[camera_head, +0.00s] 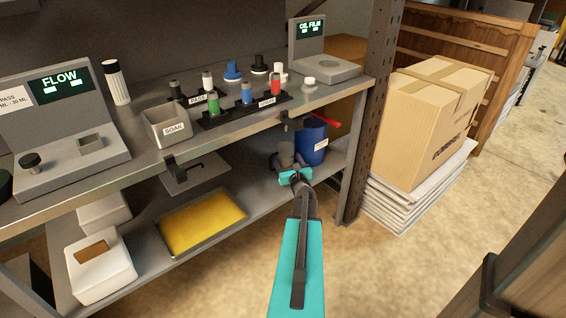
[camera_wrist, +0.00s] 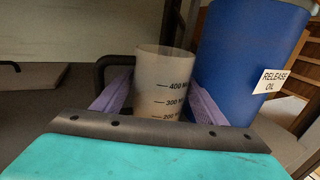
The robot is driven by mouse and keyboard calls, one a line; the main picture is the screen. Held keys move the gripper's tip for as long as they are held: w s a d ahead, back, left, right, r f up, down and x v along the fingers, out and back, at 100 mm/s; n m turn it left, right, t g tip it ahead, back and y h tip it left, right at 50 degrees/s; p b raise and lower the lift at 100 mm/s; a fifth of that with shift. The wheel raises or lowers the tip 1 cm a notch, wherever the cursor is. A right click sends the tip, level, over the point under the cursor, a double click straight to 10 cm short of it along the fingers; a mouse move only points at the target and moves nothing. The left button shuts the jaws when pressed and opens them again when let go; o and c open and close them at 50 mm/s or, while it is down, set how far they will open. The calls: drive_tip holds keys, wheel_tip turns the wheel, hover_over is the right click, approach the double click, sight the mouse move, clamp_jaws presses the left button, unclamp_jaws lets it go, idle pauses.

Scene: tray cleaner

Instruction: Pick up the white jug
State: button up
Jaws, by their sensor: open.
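The white jug (camera_wrist: 163,75) is a pale, translucent measuring cup with dark volume marks in the wrist view. It stands upright on the lower shelf, and a small part of it shows in the head view (camera_head: 286,152). My gripper (camera_wrist: 160,96) is open, with one purple finger on each side of the jug. I cannot tell whether the fingers touch it. A dark curved handle (camera_wrist: 101,72) shows at the jug's left. The jug's base is hidden behind my gripper. In the head view my gripper (camera_head: 288,165) is at the lower shelf's right part.
A blue container (camera_wrist: 245,50) labelled "RELEASE OIL" stands close at the jug's right; it also shows in the head view (camera_head: 313,143). The upper shelf (camera_head: 330,92) lies above. A metal post (camera_head: 367,120) is at the right. A yellow tray (camera_head: 202,222) lies left.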

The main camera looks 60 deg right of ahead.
idle(0.5)
drive_tip(key=c, duration=1)
drive_tip(key=shift+o, duration=0.2)
drive_tip(key=shift+r, duration=0.5)
wheel_tip(320, 180, up, 3)
drive_tip(key=shift+r+p, duration=0.1)
drive_tip(key=shift+p, duration=0.5)
drive_tip(key=p, duration=0.5)
approach(288, 153)
drive_tip(key=s+a+r, duration=0.1)
drive_tip(key=shift+s+a+f+p, duration=0.1)
drive_tip(key=shift+s+a+p, duration=0.35)
drive_tip(key=shift+p, duration=0.25)
